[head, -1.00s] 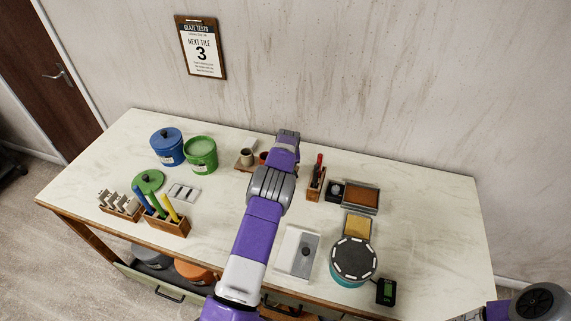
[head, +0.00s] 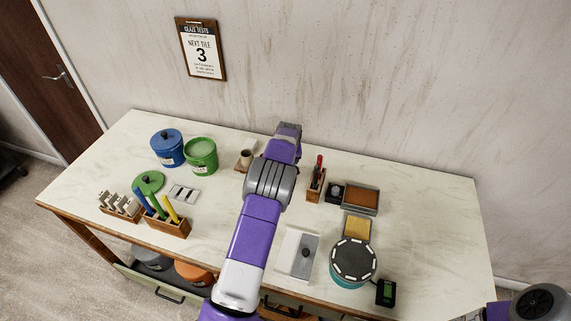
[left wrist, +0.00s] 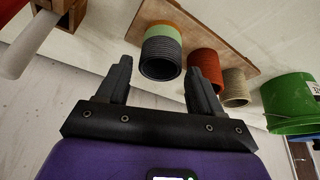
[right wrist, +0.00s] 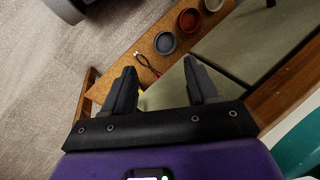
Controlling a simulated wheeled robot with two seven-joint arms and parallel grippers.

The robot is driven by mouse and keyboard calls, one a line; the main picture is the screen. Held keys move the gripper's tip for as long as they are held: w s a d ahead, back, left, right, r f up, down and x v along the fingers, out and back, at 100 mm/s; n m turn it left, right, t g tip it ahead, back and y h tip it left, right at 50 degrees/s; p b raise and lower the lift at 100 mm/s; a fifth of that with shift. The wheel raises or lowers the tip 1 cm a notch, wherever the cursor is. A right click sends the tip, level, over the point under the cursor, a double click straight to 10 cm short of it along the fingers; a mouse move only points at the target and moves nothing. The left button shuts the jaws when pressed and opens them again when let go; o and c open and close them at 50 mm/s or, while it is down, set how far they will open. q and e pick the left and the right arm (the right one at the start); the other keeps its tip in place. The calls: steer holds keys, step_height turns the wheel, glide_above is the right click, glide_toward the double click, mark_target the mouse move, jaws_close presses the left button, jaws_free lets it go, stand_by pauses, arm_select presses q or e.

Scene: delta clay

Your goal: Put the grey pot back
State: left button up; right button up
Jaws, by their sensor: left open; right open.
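In the left wrist view a grey ribbed pot (left wrist: 161,57) is at a wooden board (left wrist: 185,22), with orange and green bands at its board end. A red pot (left wrist: 205,67) and a beige pot (left wrist: 236,88) are beside it. My left gripper (left wrist: 158,72) is open; the grey pot shows between and beyond its fingertips, and I cannot tell whether they touch it. In the head view my left gripper (head: 288,130) is over the back of the table; my arm hides the grey pot. My right gripper (right wrist: 160,78) is open and empty in the right wrist view.
Blue (head: 167,147) and green (head: 201,156) tubs stand left of my left arm. A tool block (head: 316,184) is close on its right. A turntable (head: 353,260) is front right. Below my right gripper, several small round dishes (right wrist: 165,43) lie on a cork surface.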

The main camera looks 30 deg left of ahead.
arm_select(q)
steer(key=v, duration=0.7)
stand_by(0.3)
